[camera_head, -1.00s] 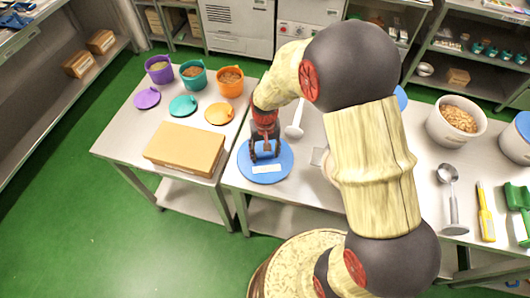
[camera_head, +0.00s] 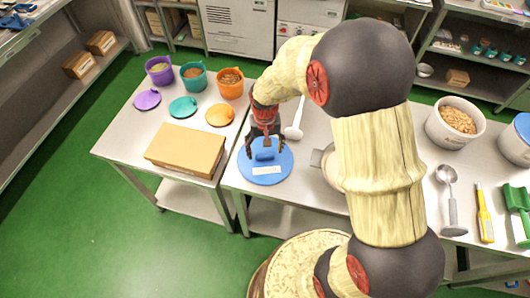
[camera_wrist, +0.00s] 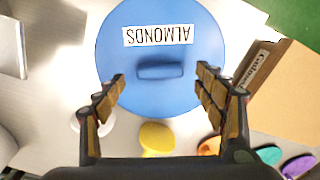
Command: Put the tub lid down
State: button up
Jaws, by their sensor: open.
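The round blue tub lid (camera_head: 281,173) lies flat on the metal table near its front left corner, label side up. In the wrist view the lid (camera_wrist: 120,70) shows a white "ALMONDS" label and a raised blue handle (camera_wrist: 160,71). My gripper (camera_head: 265,149) is open above the lid and points down at it. In the wrist view its two fingers (camera_wrist: 160,80) stand apart to the left and right of the handle, with clear gaps and nothing between them.
A cardboard box (camera_head: 185,150) lies on the left table, near purple, teal and orange tubs with their lids off. A white utensil (camera_head: 294,132) lies behind the lid. A white nut tub (camera_head: 440,130) stands farther right.

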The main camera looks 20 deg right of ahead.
notch_tip(320, 180, up, 9)
jog(key=p, duration=0.1)
notch_tip(320, 180, up, 12)
jog(key=t, duration=0.2)
send_over(265, 155)
jog(key=s, duration=0.6)
jog(key=s+d+r+n+t, duration=0.1)
jog(key=s+r, duration=0.3)
jog(key=s, duration=0.3)
jog(key=s+r+n+t, duration=0.1)
jog(key=s+r+t, duration=0.1)
jog(key=s+r, duration=0.2)
jog(key=s, duration=0.2)
jog(key=shift+s+d+r+t, duration=0.3)
jog(key=shift+s+d+r, duration=0.05)
jog(key=shift+s+r, duration=0.05)
notch_tip(265, 155, down, 2)
jog(key=shift+f+b, duration=0.1)
jog(key=shift+b, duration=0.8)
jog(key=shift+c, duration=1)
